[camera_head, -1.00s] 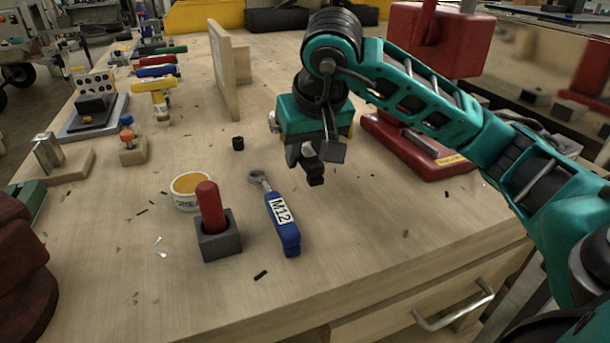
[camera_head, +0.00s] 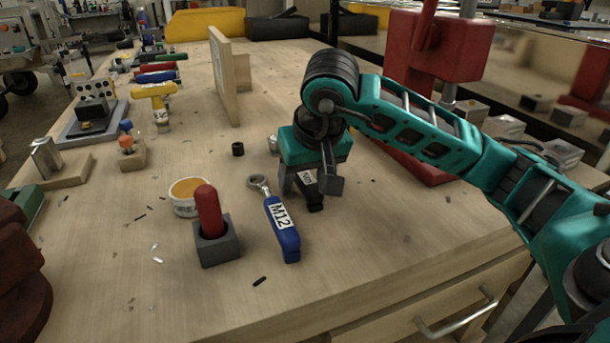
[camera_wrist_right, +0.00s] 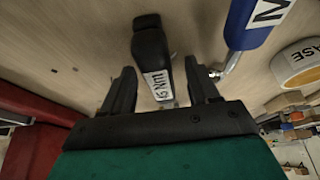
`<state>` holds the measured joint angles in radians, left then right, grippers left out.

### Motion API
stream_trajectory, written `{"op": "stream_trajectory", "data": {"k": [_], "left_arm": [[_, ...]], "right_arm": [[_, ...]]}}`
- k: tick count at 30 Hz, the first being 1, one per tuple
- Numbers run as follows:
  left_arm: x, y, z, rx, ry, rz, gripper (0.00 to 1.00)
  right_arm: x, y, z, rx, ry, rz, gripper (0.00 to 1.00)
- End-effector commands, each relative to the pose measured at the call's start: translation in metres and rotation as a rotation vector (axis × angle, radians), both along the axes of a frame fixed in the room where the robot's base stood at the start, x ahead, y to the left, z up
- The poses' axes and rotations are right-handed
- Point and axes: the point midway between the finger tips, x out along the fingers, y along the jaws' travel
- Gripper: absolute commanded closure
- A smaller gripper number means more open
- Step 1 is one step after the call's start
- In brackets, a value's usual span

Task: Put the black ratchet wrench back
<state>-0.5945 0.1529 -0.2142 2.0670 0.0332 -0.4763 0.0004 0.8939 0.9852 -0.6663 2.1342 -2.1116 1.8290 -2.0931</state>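The black ratchet wrench (camera_head: 313,199) lies on the bench beneath my right gripper, its black handle end and part of a white label showing. In the right wrist view the black wrench (camera_wrist_right: 150,48) with its white label lies between the two fingers, its far end hidden by the gripper. My right gripper (camera_head: 308,187) is open, with a finger on each side of the wrench; the wrist view shows gaps beside the handle at the open gripper (camera_wrist_right: 160,70). The blue M12 wrench (camera_head: 281,225) lies to the left. My left gripper is out of view.
A grey block with a red peg (camera_head: 209,213) and a grease tub (camera_head: 186,205) stand left of the blue wrench. A small black socket (camera_head: 238,149) is behind them. A wooden upright board (camera_head: 224,77) stands farther back. The front right bench top is clear.

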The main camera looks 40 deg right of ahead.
Motion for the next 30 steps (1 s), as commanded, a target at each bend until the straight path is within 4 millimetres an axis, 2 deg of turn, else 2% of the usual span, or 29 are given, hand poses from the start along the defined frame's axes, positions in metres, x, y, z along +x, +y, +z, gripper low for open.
{"op": "stream_trajectory", "data": {"k": [8, 11, 24, 30], "left_arm": [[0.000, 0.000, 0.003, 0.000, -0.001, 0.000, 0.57], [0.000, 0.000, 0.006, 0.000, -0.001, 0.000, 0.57], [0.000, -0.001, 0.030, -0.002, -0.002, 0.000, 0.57], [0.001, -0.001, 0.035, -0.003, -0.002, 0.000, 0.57]], "right_arm": [[0.000, 0.000, 0.004, 0.001, -0.001, 0.000, 0.40], [-0.004, 0.001, 0.017, 0.000, -0.004, 0.002, 0.40], [-0.039, 0.008, 0.099, -0.001, -0.004, 0.000, 0.40], [-0.046, 0.010, 0.112, 0.000, -0.002, 0.000, 0.40]]}}
